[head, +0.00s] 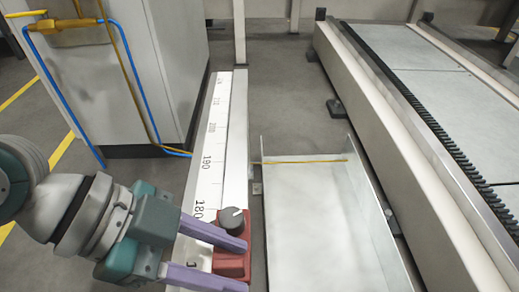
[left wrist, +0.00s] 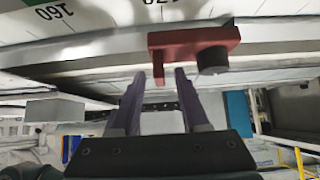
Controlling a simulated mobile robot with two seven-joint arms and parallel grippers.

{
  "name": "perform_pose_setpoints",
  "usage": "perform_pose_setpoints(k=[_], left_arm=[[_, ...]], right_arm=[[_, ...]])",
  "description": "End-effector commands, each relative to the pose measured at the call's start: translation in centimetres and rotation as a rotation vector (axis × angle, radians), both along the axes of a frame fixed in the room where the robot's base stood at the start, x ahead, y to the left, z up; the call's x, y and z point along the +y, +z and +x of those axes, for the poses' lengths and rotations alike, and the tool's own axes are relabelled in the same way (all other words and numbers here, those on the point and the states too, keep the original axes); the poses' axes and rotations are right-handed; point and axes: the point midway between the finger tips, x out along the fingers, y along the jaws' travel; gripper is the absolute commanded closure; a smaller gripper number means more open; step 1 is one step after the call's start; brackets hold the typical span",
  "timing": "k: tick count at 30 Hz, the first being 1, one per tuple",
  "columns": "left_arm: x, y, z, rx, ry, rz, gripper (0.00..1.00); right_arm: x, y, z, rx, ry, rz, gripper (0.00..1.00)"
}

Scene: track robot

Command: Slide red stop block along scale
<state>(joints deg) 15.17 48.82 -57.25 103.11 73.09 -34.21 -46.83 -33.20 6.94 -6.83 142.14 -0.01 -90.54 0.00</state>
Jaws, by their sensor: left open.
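My right gripper is not in view.
A pale sheet-metal tray (head: 310,215) lies right of the scale. Further right runs a long beam with a dark toothed rack (head: 420,110). A grey cabinet (head: 165,70) with blue and yellow pipes stands at the far left. The scale beyond the block is clear.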

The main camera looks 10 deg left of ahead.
Motion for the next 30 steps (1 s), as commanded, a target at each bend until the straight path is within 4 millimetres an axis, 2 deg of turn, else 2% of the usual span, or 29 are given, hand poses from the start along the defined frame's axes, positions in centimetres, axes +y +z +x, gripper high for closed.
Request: perform_pose_setpoints(k=[10, 22, 30], left_arm=[[-0.37, -0.33, 0.1, 0.0, 0.0, 0.0, 0.56], [-0.35, -0.32, 0.08, 0.0, 0.0, 0.0, 1.0], [-0.35, -0.32, 0.08, 0.0, 0.0, 0.0, 1.0]], right_arm=[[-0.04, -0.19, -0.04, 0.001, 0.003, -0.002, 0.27], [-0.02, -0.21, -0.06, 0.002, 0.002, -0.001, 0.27], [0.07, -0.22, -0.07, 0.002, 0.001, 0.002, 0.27]])
